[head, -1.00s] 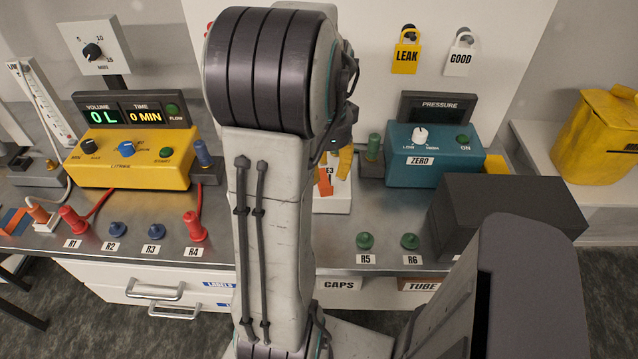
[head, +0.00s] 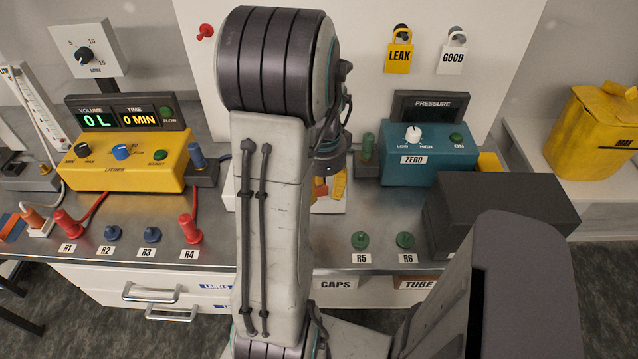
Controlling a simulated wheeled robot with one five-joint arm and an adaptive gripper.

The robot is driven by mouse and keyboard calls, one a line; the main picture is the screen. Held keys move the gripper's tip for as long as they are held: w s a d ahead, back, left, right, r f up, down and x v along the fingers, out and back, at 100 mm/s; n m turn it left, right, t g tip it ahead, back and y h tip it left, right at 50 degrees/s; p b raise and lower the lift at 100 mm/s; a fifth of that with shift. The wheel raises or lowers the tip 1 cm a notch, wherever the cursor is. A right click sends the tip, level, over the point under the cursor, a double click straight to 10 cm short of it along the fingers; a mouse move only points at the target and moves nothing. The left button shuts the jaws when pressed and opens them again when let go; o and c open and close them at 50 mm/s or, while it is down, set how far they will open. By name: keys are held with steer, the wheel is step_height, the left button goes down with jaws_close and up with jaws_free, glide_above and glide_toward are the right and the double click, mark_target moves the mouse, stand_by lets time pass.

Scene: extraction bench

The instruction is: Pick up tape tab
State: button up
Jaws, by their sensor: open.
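I cannot pick out the tape tab for sure. A white block (head: 328,206) stands on the bench in the middle, largely hidden behind my arm. Small yellow and orange shapes (head: 339,186) show just above it, beside my arm. I cannot tell whether they are tape or finger parts. My gripper (head: 330,176) is open, at the end of the dark wrist, just above the block. My arm hides most of it, and no contact can be made out.
The yellow Litres box (head: 125,175) stands left and the teal pressure box (head: 448,165) right. Red plugs (head: 190,230) and green plugs (head: 360,240) line the front edge. A dark box (head: 500,215) sits at the right. Yellow LEAK (head: 399,62) and white GOOD (head: 451,62) tags hang behind.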

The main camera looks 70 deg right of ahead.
jaws_close()
steer(key=shift+r, duration=0.15)
stand_by(0.4)
